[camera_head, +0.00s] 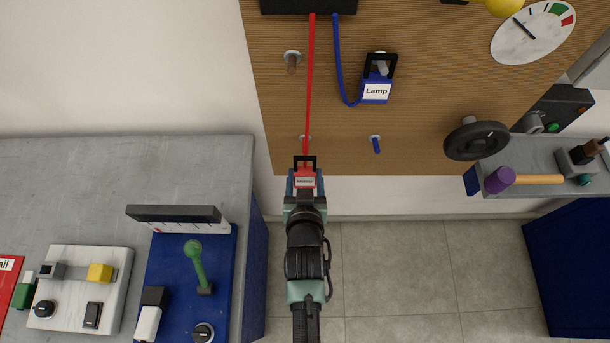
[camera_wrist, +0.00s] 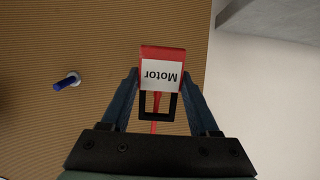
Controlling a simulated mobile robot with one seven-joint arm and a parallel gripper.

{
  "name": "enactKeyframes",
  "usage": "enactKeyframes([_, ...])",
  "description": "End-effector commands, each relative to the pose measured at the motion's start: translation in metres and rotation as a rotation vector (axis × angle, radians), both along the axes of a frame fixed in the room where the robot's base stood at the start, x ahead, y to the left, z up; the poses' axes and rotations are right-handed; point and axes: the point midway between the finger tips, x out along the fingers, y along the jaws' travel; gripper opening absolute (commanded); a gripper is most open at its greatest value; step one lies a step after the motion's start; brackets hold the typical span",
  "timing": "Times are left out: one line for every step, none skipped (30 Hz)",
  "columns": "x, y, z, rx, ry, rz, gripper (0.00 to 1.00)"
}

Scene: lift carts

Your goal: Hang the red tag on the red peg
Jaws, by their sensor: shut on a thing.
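The red tag (camera_head: 305,182), labelled "Motor", hangs from a red cord (camera_head: 310,80) and has a black loop handle on top. My gripper (camera_head: 305,186) is shut on it, in front of the lower part of the pegboard. The wrist view shows the red tag (camera_wrist: 162,57) between the fingers of my gripper (camera_wrist: 164,82), its label upside down. A peg's round pale base (camera_head: 304,138) shows just above the tag, partly covered by the cord. Its colour is hard to tell; it may be the red peg. The tag's loop appears below this base, not around it.
A blue peg (camera_head: 376,144) sticks out to the right. A blue "Lamp" tag (camera_head: 376,92) hangs on a pale peg above it. A brown peg (camera_head: 292,64) is at upper left. A black handwheel (camera_head: 476,140) juts out at right. A grey bench (camera_head: 80,185) stands at left.

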Motion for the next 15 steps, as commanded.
enactKeyframes([0.002,0.0,0.0,0.0,-0.001,0.0,0.06])
enactKeyframes([0.004,0.0,0.0,0.0,-0.002,0.0,0.06])
enactKeyframes([0.005,0.0,0.0,0.0,-0.002,0.0,0.06])
enactKeyframes([0.007,0.0,0.0,-0.001,-0.002,0.0,0.06])
enactKeyframes([0.008,0.0,0.0,-0.001,-0.003,0.0,0.06])
enactKeyframes([0.01,0.0,0.0,-0.001,-0.003,0.0,0.06])
enactKeyframes([0.011,0.0,0.0,-0.001,-0.003,0.0,0.06])
enactKeyframes([0.012,0.0,0.0,-0.001,-0.002,0.0,0.06])
enactKeyframes([0.013,0.0,0.0,-0.001,-0.002,0.0,0.06])
enactKeyframes([0.015,0.0,0.0,-0.001,-0.002,0.0,0.06])
enactKeyframes([0.016,0.0,0.0,-0.001,-0.002,0.0,0.06])
enactKeyframes([0.018,0.0,0.0,-0.001,-0.002,0.0,0.06])
enactKeyframes([0.019,0.0,0.0,0.0,-0.002,0.0,0.06])
enactKeyframes([0.02,0.0,0.0,0.0,-0.002,0.0,0.06])
enactKeyframes([0.022,0.0,0.0,0.0,-0.002,0.0,0.06])
